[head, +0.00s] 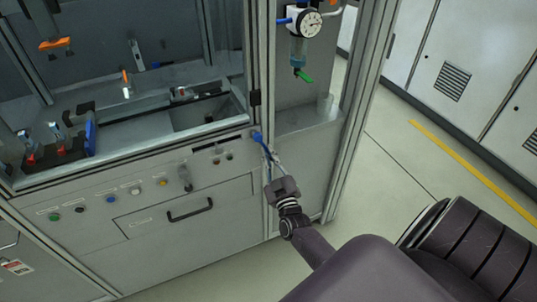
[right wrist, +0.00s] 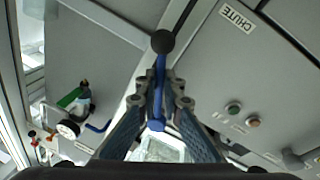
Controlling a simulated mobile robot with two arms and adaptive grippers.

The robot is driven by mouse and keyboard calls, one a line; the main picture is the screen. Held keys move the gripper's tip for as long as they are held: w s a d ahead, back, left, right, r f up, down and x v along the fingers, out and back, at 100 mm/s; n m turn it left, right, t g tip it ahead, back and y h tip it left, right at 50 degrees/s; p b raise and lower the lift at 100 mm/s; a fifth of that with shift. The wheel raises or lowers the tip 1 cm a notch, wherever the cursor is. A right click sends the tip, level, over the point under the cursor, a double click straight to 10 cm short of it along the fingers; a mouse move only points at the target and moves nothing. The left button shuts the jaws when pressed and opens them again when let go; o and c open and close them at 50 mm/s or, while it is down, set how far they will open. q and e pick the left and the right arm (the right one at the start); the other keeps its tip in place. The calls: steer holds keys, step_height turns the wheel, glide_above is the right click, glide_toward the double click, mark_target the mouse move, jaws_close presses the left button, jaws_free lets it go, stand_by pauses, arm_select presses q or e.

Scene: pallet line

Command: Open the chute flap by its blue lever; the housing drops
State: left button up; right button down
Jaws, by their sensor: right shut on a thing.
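The blue lever (head: 258,138) sticks out at the right front corner of the grey machine, just below its window. My right gripper (head: 271,163) is shut on it. In the right wrist view the blue lever (right wrist: 158,80) runs between the two fingers of my right gripper (right wrist: 161,100), with a dark round knob at its upper end. A CHUTE label (right wrist: 238,18) is on the panel beside it. I cannot make out the flap's position, and no housing is clearly identifiable. My left gripper is not in view.
The front panel has several buttons and a drawer with a black handle (head: 190,214). A pressure gauge (head: 304,24) hangs in the bay right of the lever. The machine's corner post stands close to my gripper. Floor with a yellow line (head: 470,168) is clear at right.

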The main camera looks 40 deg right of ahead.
steer(key=shift+f, duration=0.1)
steer(key=c, duration=2.1)
jaws_free()
steer(key=v, duration=1.2)
steer(key=s+a+f+n+g+y, duration=0.1)
steer(key=s+a+f+g+y, duration=0.2)
steer(key=f, duration=0.7)
steer(key=s+a+f+g+y, duration=0.15)
steer(key=s+a+f, duration=0.3)
steer(key=f, duration=0.55)
steer(key=s+a+f+n+g+y, duration=0.1)
steer(key=s+a+f+g+y, duration=0.15)
steer(key=a+f, duration=0.45)
steer(key=s+f+g, duration=0.3)
steer(key=s+f, duration=0.3)
steer(key=s, duration=0.3)
steer(key=s+f+g, duration=0.4)
steer(key=s+f, duration=0.2)
steer(key=s, duration=0.4)
steer(key=s+f+g, duration=0.3)
steer(key=s+f, duration=0.3)
steer(key=s, duration=0.4)
steer(key=shift+s+a, duration=0.2)
steer(key=shift+a, duration=0.15)
